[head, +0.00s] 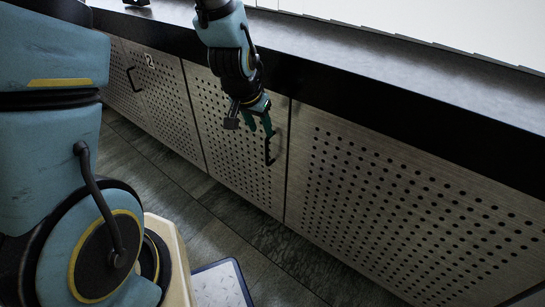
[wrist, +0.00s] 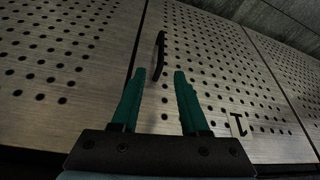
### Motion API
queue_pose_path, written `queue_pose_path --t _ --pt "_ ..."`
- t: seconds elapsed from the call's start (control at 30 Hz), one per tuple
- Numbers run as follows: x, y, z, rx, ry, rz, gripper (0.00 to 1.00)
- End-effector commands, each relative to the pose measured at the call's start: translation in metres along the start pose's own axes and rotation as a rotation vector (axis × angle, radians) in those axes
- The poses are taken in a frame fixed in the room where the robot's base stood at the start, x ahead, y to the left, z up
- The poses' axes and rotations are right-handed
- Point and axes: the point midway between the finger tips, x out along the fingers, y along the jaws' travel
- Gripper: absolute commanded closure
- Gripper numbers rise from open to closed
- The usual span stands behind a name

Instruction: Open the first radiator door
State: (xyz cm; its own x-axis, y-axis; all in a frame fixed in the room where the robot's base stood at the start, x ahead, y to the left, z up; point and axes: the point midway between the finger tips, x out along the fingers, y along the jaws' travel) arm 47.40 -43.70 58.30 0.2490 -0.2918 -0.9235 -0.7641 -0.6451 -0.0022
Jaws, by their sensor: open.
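The first radiator door is a perforated grey metal panel (head: 236,155), seemingly flush with its neighbours. It fills the middle of the wrist view (wrist: 205,60), where a label "1" (wrist: 237,124) shows. Its black handle (head: 268,150) is a vertical bar near the panel's right edge. In the wrist view the handle (wrist: 160,47) appears just beyond the fingertips, in line with the gap between them. My gripper (head: 259,123) has two green fingers, apart and empty, close to the handle's upper part. In the wrist view the gripper (wrist: 160,76) shows nothing between the fingers. Contact with the handle cannot be told.
A dark countertop (head: 385,95) overhangs the doors. A door marked "2" (head: 168,95) with its own black handle (head: 133,79) lies to the left. Another perforated panel (head: 400,205) is on the right. The floor (head: 150,168) before the doors looks clear.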

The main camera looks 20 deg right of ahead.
Motion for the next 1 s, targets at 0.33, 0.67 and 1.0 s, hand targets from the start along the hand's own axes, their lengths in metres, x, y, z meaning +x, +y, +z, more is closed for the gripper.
queue_pose_path --t 0.33,0.67,1.0 --pt "0.062 0.000 0.002 -0.002 -0.004 0.000 0.55" --pt "0.099 -0.001 0.001 -0.001 -0.001 -0.001 0.55" --pt "0.101 -0.001 0.000 -0.001 0.000 -0.001 0.55"
